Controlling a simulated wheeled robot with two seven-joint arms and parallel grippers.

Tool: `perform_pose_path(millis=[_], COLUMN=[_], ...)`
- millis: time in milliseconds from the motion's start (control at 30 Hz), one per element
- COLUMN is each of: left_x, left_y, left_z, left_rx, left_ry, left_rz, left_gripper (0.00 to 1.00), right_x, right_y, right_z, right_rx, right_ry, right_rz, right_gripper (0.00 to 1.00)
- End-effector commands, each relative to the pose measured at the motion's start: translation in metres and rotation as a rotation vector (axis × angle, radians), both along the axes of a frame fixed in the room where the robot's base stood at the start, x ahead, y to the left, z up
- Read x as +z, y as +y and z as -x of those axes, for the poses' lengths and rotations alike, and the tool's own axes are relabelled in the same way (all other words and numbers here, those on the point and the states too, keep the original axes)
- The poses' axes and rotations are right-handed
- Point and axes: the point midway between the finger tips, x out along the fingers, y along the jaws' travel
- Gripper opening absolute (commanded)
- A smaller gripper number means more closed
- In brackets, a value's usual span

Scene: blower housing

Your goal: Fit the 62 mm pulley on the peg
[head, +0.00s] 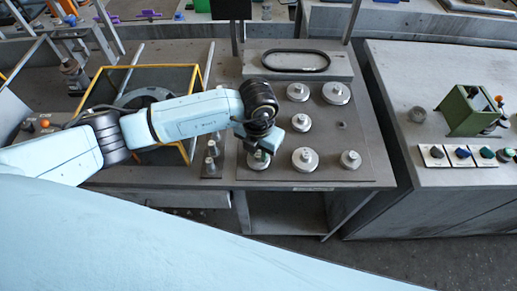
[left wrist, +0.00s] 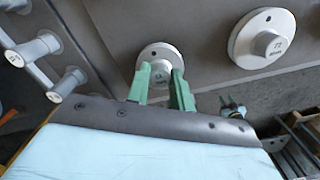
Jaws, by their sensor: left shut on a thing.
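The pulley in my grip is a pale grey disc with a raised hub (left wrist: 158,60), on the dark board in the left wrist view. Its hub marking is too small to read surely. In the head view the disc (head: 257,164) shows at the board's near left, partly hidden by my wrist. My left gripper (left wrist: 165,78) has its green fingers shut on this hub; the disc appears to rest on the board. Upright metal pegs (head: 211,158) stand on a small plate left of the board, also in the left wrist view (left wrist: 42,48). I cannot tell which peg the task means.
Several other pulleys stand on the board (head: 325,165), including a larger one marked 72 (left wrist: 265,38). A black belt loop (head: 295,60) lies behind them. A yellow-edged box (head: 192,85) is left of the pegs. A second bench (head: 425,200) stands right, across a gap.

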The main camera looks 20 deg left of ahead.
Motion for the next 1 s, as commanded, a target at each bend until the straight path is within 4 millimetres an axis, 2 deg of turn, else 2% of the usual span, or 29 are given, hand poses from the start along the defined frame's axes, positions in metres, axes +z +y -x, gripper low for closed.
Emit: perform_pose_path(millis=[233, 267, 400, 467, 767, 1000], left_x=[0.001, 0.001, 0.001, 0.001, 0.001, 0.012], left_y=[0.000, 0.000, 0.000, 0.000, 0.000, 0.000], left_z=[0.000, 0.000, 0.000, 0.000, 0.000, 0.000], left_rx=[0.000, 0.000, 0.000, 0.000, 0.000, 0.000], left_ry=[-0.001, -0.001, 0.000, 0.000, 0.000, 0.000], left_rz=[0.000, 0.000, 0.000, 0.000, 0.000, -0.001], left_gripper=[0.03, 0.24, 0.42, 0.48, 0.48, 0.48], right_x=[0.000, 0.000, 0.000, 0.000, 0.001, 0.009], right_y=[0.000, 0.000, 0.000, 0.000, 0.000, 0.000], right_z=[0.000, 0.000, 0.000, 0.000, 0.000, 0.000], right_rx=[0.000, 0.000, 0.000, 0.000, 0.000, 0.000], right_ry=[0.000, 0.000, 0.000, 0.000, 0.000, 0.000], right_rz=[0.000, 0.000, 0.000, 0.000, 0.000, 0.000], right_gripper=[0.36, 0.36, 0.36, 0.36, 0.36, 0.36])
